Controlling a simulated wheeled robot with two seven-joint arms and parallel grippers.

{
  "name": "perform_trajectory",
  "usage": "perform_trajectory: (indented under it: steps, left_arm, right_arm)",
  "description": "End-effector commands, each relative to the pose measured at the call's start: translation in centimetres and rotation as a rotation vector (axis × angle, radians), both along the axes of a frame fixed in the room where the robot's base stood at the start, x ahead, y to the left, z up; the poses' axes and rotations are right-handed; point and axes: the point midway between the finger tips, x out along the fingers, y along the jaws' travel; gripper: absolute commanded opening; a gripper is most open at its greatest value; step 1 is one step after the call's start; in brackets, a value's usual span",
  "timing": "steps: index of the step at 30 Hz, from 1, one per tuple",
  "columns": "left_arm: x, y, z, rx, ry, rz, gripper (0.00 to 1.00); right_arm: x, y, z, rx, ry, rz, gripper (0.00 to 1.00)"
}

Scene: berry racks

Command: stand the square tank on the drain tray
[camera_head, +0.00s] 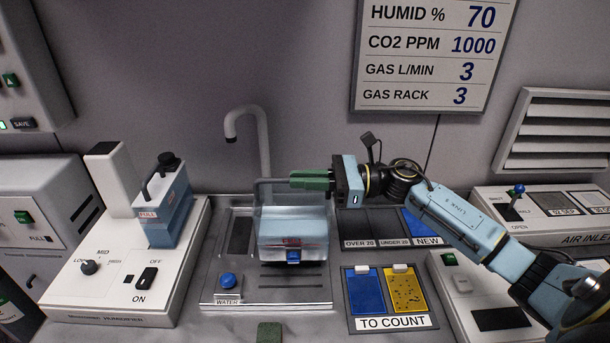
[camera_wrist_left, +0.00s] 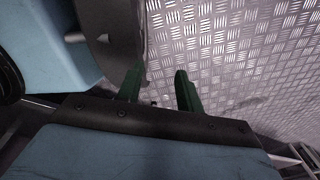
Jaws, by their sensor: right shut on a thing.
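The square tank (camera_head: 292,228) is a clear, bluish box with a blue tab low on its front. It is upright below the grey tap (camera_head: 262,140). My right gripper (camera_head: 308,180) is shut on the bar handle at its top. The metal drain tray (camera_head: 310,294) with dark slots lies under and around the tank. I cannot tell whether the tank's base touches it. My left gripper (camera_wrist_left: 158,88) shows in the left wrist view, its two green fingers apart and empty over patterned metal floor.
A blue tank marked FULL (camera_head: 167,212) stands on the white humidifier (camera_head: 115,285) at left. A blue WATER button (camera_head: 228,281) is at the tray's front left. The TO COUNT holder (camera_head: 390,323) with blue and yellow cards is right of the tray. A sign hangs above.

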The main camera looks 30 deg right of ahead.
Motion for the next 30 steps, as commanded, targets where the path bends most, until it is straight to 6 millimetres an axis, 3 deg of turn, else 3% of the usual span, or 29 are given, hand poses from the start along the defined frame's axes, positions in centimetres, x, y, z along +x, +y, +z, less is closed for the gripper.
perform_trajectory:
  steps: [6,20,21,25,30]
  left_arm:
    - [0.0,0.8,-1.7,0.008,-0.009,-0.008,0.36]
    - [0.0,1.0,-2.0,0.009,-0.02,-0.016,0.36]
    - [-0.1,1.6,-2.0,0.02,-0.005,-0.015,0.36]
    - [0.3,2.9,-2.1,0.041,0.007,-0.008,0.36]
    - [0.8,3.2,-1.9,0.044,-0.001,-0.007,0.36]
  right_arm:
    - [0.0,0.0,-3.2,0.004,-0.003,0.0,0.0]
    - [0.0,0.0,-3.7,0.004,-0.006,0.0,0.0]
    - [0.0,0.0,-4.0,0.0,0.001,0.001,0.16]
    - [0.0,0.0,-3.9,0.0,0.001,0.001,0.32]
    - [0.0,0.0,-3.8,0.0,0.001,0.001,0.32]
